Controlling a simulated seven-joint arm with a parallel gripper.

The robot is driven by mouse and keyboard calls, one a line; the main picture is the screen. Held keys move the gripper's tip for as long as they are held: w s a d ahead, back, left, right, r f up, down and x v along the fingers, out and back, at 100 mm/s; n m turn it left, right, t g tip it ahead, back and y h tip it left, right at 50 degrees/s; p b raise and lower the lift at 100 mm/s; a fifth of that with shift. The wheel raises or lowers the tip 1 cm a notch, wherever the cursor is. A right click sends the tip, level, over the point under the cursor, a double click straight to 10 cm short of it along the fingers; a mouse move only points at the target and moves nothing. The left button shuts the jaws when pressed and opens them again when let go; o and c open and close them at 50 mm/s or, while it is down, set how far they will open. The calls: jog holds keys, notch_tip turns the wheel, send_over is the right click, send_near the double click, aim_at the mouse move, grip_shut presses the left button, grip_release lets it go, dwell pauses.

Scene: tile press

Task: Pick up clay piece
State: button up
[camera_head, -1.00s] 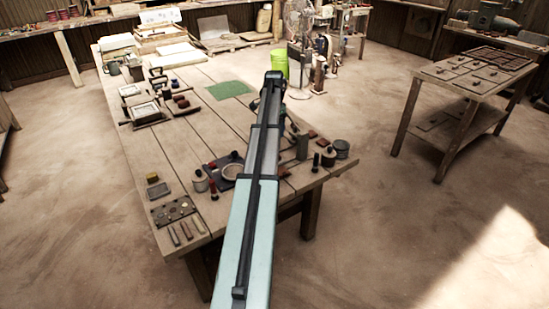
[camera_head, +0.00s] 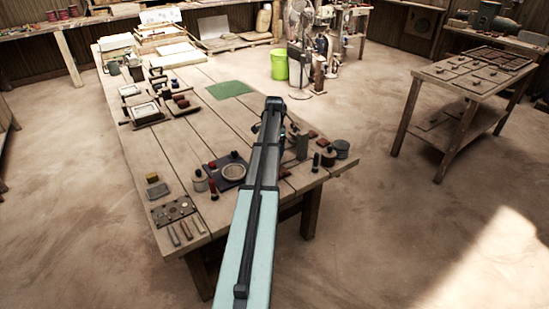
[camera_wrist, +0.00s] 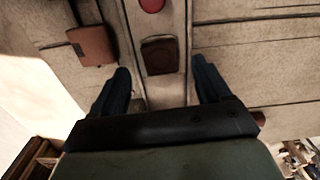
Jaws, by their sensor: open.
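In the wrist view, a dark brown square piece (camera_wrist: 159,54), which looks like clay, lies on the wooden table between the lines of my two fingers. My gripper (camera_wrist: 160,66) is open above the table, fingers spread left and right of that piece, with nothing held. A reddish-brown block (camera_wrist: 92,45) lies left of the left finger. A red round object (camera_wrist: 152,5) is cut off at the top edge. In the head view, my arm hides my fingers; a small reddish-brown piece (camera_head: 322,142) shows right of it on the worktable (camera_head: 190,88).
A green mat (camera_head: 229,90) lies farther back. A press frame (camera_head: 145,113) stands at the left. A side table (camera_head: 470,75) with tiles stands apart at the right.

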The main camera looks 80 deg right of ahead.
jog(key=shift+f, duration=1.6)
jog(key=shift+c, duration=0.2)
jog(key=c, duration=1.1)
